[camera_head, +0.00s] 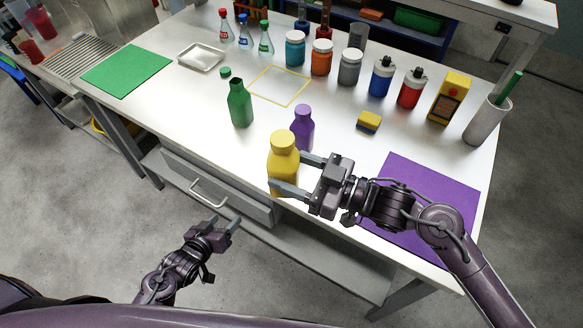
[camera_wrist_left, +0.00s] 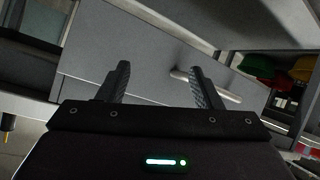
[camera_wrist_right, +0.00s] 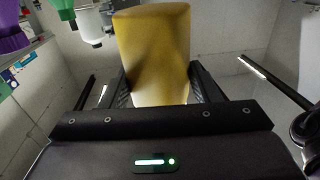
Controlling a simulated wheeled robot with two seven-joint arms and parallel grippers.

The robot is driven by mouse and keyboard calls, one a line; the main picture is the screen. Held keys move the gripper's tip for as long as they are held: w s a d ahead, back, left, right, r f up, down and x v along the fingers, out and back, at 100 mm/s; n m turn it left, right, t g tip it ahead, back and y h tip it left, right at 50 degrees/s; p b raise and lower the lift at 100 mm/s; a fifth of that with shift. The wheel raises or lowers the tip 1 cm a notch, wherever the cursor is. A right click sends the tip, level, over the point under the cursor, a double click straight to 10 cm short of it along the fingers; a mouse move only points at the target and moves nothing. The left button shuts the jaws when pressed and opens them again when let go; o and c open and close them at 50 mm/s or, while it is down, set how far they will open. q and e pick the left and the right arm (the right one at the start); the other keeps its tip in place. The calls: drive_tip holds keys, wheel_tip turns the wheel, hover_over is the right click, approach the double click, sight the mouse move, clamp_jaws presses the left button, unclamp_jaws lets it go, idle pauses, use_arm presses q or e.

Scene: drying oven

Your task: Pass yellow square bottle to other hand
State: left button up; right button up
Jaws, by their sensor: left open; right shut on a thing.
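The yellow square bottle (camera_head: 283,165) is upright at the front edge of the white table in the head view. My right gripper (camera_head: 289,174) is shut on it from the right side, with one finger on each side of the bottle. In the right wrist view the yellow bottle (camera_wrist_right: 154,55) fills the space between the fingers (camera_wrist_right: 158,90). My left gripper (camera_head: 222,226) is open and empty, low in front of the table and left of the bottle. In the left wrist view its fingers (camera_wrist_left: 157,85) are apart, facing the drawer front. Whether the bottle touches the table cannot be told.
A purple bottle (camera_head: 302,128) stands just behind the yellow one, and a green bottle (camera_head: 240,104) stands to the left. A purple mat (camera_head: 446,186) lies under my right arm. The drawer (camera_head: 228,183) with its handle is near my left gripper. Jars line the back.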

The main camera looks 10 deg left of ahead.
use_arm(q)
drive_tip(key=s+f+m+g+y, duration=0.1)
drive_tip(key=s+f+g, duration=0.2)
drive_tip(key=s+f, duration=0.55)
drive_tip(key=s+f+g+y, duration=0.1)
drive_tip(key=s+f+g, duration=0.3)
drive_tip(key=f, duration=0.7)
drive_tip(key=s+d+f+m+g, duration=0.1)
drive_tip(key=s+f+g, duration=0.1)
drive_tip(key=s+f, duration=0.3)
drive_tip(key=s+f+m+g, duration=0.1)
drive_tip(key=s+f, duration=0.4)
drive_tip(key=s, duration=0.8)
drive_tip(key=shift+s+d+f+m+g+y, duration=0.15)
drive_tip(key=shift+s+d+m+g+y, duration=0.15)
drive_tip(key=shift+d+m+g, duration=0.15)
use_arm(e)
drive_tip(key=shift+d+r, duration=0.1)
